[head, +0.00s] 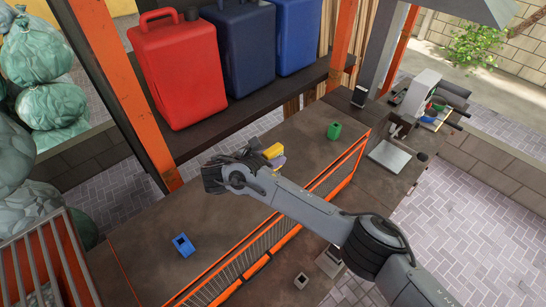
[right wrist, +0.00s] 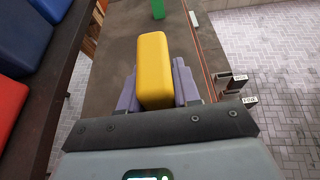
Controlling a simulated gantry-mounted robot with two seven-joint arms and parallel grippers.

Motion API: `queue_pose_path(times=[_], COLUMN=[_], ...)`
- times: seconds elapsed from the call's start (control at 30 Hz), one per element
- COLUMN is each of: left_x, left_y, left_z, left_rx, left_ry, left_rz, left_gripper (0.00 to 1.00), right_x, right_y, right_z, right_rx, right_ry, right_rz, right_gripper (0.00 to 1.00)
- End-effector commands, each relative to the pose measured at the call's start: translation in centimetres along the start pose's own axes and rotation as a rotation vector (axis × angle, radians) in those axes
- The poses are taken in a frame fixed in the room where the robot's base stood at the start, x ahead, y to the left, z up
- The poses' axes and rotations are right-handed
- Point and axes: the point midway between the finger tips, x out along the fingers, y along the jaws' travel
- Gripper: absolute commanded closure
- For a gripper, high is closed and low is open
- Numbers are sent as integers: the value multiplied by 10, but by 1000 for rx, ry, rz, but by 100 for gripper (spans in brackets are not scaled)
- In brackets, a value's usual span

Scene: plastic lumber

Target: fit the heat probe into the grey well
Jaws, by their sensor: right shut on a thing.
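My right gripper (head: 262,160) is shut on a yellow block (right wrist: 153,70), above the brown bench. The block has rounded edges and also shows in the head view (head: 273,151). It appears to be the heat probe or its handle; its lower end is hidden. A small grey block with a dark square opening (head: 301,281), which looks like the grey well, is at the bottom of the head view, beyond the orange rail and apart from the gripper. My left gripper is not in view.
Red (head: 178,70) and blue (head: 245,48) canisters stand on a shelf behind. The bench between blue and green pieces is mostly clear.

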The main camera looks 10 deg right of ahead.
Motion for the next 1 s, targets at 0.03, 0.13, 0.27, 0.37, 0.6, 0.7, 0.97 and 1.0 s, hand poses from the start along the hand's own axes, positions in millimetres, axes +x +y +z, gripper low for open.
queue_pose_path(times=[0.03,0.13,0.27,0.37,0.6,0.7,0.97,1.0], left_x=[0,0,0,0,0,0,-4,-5], left_y=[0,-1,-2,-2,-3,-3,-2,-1], left_z=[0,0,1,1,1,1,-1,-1], left_rx=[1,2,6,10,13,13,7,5], left_ry=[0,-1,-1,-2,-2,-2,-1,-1], left_rz=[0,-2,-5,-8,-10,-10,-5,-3], left_gripper=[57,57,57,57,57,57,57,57], right_x=[0,0,0,0,0,0,-3,-5], right_y=[0,0,0,0,0,0,0,0], right_z=[0,0,0,0,0,0,2,3], right_rx=[0,0,0,0,0,0,0,0], right_ry=[0,0,0,0,0,0,0,0], right_rz=[0,0,0,0,0,0,1,1], right_gripper=[100,100,100,62,38,38,38,38])
